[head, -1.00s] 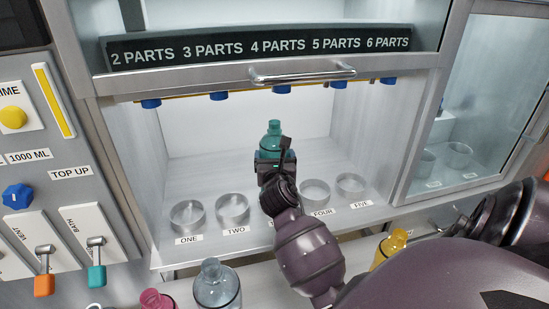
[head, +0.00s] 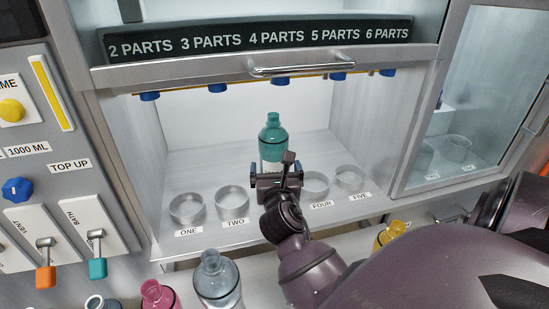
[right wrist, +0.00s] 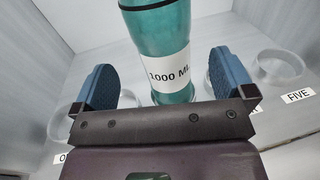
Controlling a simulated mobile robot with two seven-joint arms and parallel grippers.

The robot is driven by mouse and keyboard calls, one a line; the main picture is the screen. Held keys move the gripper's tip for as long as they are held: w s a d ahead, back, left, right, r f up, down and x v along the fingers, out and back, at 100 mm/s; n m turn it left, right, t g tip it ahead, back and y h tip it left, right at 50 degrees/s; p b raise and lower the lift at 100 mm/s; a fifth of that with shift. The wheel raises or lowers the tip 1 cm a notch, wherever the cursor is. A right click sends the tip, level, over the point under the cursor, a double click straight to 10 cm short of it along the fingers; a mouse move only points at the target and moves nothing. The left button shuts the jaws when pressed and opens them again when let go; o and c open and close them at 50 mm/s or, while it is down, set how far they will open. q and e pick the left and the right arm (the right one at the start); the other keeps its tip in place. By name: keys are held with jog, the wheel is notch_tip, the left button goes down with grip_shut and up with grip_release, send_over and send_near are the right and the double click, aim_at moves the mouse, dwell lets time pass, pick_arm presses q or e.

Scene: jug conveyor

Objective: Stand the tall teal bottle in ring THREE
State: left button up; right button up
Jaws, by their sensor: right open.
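The tall teal bottle (head: 273,137) stands upright inside the cabinet, between rings TWO and FOUR. In the right wrist view the bottle (right wrist: 173,97) shows its white 1000 ML label. My right gripper (head: 277,178) is in front of it, jaws open. In the right wrist view the fingers (right wrist: 160,80) are spread with clear gaps on both sides of the bottle, touching nothing. Ring THREE and its label are hidden behind my gripper, so I cannot see the bottle's foot in the ring. My left gripper is not in view.
Clear rings ONE (head: 187,208), TWO (head: 232,203), FOUR (head: 314,185) and FIVE (head: 349,177) are empty. Blue nozzles hang above the opening. A pink bottle (head: 157,296), a clear bottle (head: 217,281) and a yellow bottle (head: 389,235) stand in front, outside the cabinet.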

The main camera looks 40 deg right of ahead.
jog(key=shift+v, duration=1.55)
